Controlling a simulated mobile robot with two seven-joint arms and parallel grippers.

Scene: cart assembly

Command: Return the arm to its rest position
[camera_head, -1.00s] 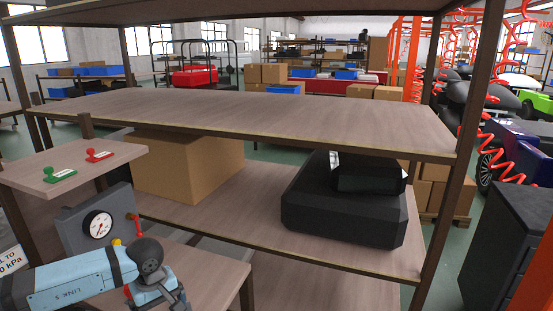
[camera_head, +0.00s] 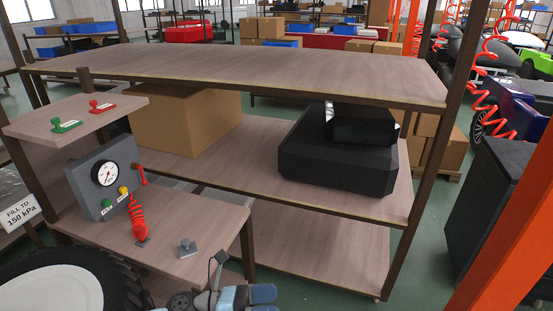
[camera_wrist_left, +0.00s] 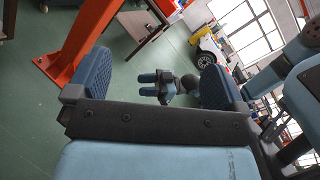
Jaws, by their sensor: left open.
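My left gripper (camera_head: 263,299) is at the bottom edge of the head view, cut off by the frame, with its dark blue finger pads pointing right. In the left wrist view my left gripper (camera_wrist_left: 152,64) has its two blue-padded fingers wide apart and nothing between them. My right gripper (camera_wrist_left: 143,84) appears small in that view, away over the green floor; its jaw gap is too small to judge. The head view does not show it.
A wheel (camera_head: 50,289) stands at bottom left, close to a bench (camera_head: 190,218) with a gauge box (camera_head: 105,175) and red coiled hose (camera_head: 139,219). The shelf (camera_head: 240,66) holds a cardboard box (camera_head: 185,118) and black case (camera_head: 338,160). An orange post (camera_head: 510,225) stands at right.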

